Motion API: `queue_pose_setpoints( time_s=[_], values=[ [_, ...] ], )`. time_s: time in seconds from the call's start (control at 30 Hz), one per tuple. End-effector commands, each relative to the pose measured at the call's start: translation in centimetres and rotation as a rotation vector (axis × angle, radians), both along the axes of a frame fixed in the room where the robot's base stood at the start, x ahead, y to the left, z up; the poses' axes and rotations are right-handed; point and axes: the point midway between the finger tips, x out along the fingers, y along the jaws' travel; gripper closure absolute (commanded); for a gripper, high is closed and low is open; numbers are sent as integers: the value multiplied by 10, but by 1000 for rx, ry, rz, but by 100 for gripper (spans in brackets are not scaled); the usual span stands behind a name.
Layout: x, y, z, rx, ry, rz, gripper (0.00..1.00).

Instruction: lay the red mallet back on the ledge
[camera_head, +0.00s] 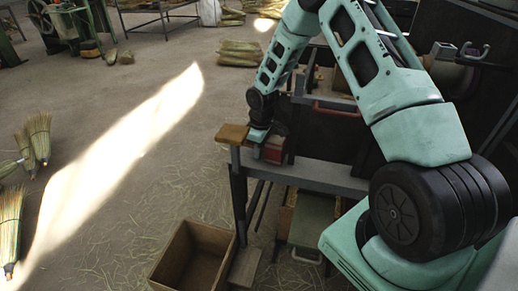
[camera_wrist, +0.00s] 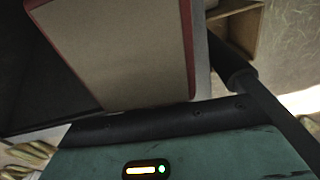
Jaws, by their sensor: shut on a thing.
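The red mallet (camera_head: 272,151) shows in the head view as a small red block just below my gripper (camera_head: 260,136). My gripper is shut on it, and the fingers hide part of it. In the wrist view the mallet (camera_wrist: 125,50) fills the upper middle as a large tan face with red edges. The grey ledge (camera_head: 320,175) runs under and to the right of the mallet in the head view. The mallet is at the ledge's left end; I cannot tell whether it touches the surface. The handle cannot be made out.
A brown wooden block (camera_head: 232,133) sits on the frame's left corner, close beside my gripper. An open wooden box (camera_head: 195,255) stands on the floor below. Dark machinery stands behind the ledge.

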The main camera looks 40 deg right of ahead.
Motion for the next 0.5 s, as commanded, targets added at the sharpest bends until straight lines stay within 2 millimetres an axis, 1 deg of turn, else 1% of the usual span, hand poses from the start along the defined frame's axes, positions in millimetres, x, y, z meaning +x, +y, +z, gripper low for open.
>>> queue_pose_setpoints(
  time_s=[0.03, 0.07, 0.1, 0.13, 0.37, 0.5],
  values=[
    [0, 0, 1, 0, 0, 0, 100],
    [0, 0, 1, 0, 0, 0, 76],
    [0, 0, 1, 0, 0, 0, 64],
    [0, 0, 1, 0, 0, 0, 58],
    [0, 0, 0, 0, 0, 0, 58],
    [0, 0, 8, 0, -1, 0, 58]
  ],
)
